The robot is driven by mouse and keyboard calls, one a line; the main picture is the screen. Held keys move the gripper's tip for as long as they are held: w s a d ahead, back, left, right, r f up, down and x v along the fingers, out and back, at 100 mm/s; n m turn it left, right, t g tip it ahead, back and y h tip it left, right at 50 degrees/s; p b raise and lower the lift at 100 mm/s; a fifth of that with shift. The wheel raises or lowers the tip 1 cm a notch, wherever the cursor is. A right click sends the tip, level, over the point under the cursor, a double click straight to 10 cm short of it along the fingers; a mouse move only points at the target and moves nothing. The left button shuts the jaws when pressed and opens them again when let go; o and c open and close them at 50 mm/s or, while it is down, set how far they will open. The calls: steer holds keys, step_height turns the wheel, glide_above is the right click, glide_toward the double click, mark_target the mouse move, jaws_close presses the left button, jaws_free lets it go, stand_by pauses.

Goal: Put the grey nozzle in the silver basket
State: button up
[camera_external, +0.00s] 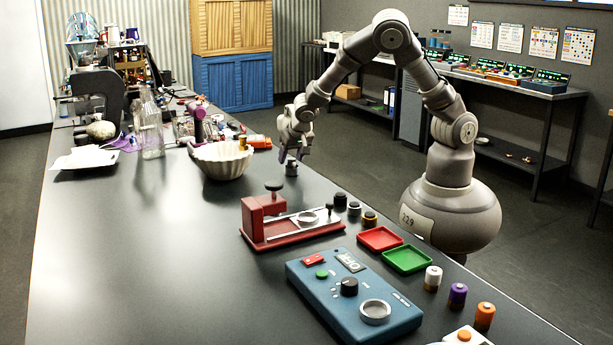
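My gripper (292,157) points down over the far right part of the black counter. A small grey piece (291,169), likely the grey nozzle, is directly at or below its fingertips, near the counter's right edge. It is too small to tell whether the fingers close on it or whether it touches the counter. A silver round cup or ring (307,217) sits on the metal slide of the red press device, nearer the camera than my gripper; it may be the silver basket, but I cannot be sure.
The red press (265,215) and blue console (350,290) stand nearer the camera. A pale fluted bowl (222,161) is left of my gripper. Red (380,239) and green (407,259) trays and several small cylinders line the right edge.

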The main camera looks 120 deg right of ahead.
stand_by(0.6)
step_height(320, 180, up, 7)
steer(key=p, duration=0.5)
steer(key=shift+r, duration=0.15)
